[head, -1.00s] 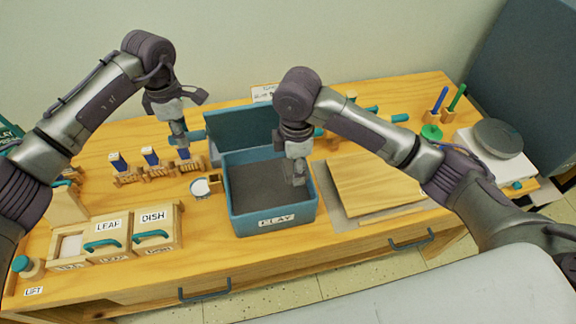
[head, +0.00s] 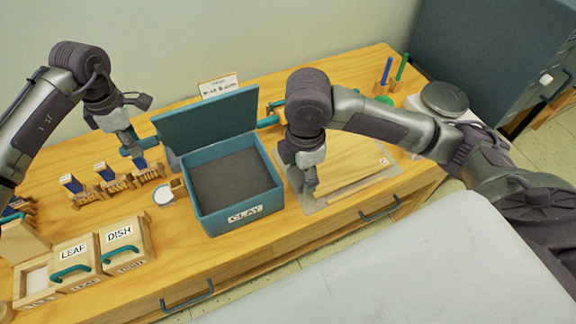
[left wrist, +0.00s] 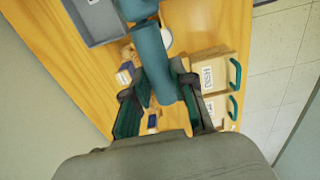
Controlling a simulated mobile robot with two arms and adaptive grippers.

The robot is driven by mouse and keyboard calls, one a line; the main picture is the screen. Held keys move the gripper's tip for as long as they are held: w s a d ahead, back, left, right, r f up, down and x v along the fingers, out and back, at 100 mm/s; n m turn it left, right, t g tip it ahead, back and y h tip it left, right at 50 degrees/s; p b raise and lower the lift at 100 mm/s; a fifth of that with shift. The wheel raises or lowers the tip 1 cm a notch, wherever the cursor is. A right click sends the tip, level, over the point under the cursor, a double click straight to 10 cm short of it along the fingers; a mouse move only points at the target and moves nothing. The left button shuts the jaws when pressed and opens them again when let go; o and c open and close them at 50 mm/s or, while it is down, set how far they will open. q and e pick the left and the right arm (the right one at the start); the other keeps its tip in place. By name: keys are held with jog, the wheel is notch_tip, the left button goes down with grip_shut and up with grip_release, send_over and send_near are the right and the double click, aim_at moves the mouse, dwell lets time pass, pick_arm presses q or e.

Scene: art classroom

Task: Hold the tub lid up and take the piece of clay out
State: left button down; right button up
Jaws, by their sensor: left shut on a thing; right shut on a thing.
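The blue-grey clay tub (head: 242,218) stands on the wooden table with its lid (head: 210,117) raised at the back. Its dark grey inside shows no separate piece. My left gripper (head: 133,143) is shut on the teal bar at the left side of the lid; in the left wrist view this teal bar (left wrist: 153,58) lies between the fingers. My right gripper (head: 310,188) is shut, pointing down above the board right of the tub. The piece of clay in it is too small and hidden to make out clearly.
A wooden board (head: 350,160) on a grey mat lies right of the tub. Boxes marked LEAF (head: 75,258) and DISH (head: 125,240) stand at the left front. A small white round dish (head: 164,195) is close to the tub's left side. A scale (head: 444,100) is at the back right.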

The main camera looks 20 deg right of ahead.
jog(key=s+d, duration=0.1)
jog(key=s, duration=0.1)
jog(key=s+d+r, duration=0.1)
jog(key=s+d, duration=0.1)
jog(key=shift+s+d, duration=0.2)
jog(key=shift+s, duration=0.1)
pick_arm(q)
jog(key=shift+s, duration=0.1)
